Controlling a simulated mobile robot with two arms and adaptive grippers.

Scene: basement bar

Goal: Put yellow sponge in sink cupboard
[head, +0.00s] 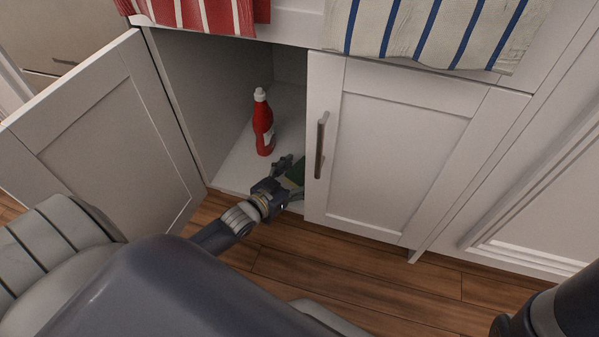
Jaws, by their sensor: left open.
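The sink cupboard (235,176) has its left door (110,130) swung open and its right door (395,150) shut. My left gripper (289,174) is at the front of the open compartment, just above its floor, with its fingers apart. A dark green thing (297,172) lies at its fingers, partly hidden by them and by the edge of the right door. No yellow shows on it, so I cannot tell whether it is the sponge. My right gripper is out of view.
A red bottle with a white cap (264,125) stands upright inside, beyond my gripper. A red striped towel (200,12) and a blue striped towel (430,30) hang above. The wooden floor (350,265) in front looks clear.

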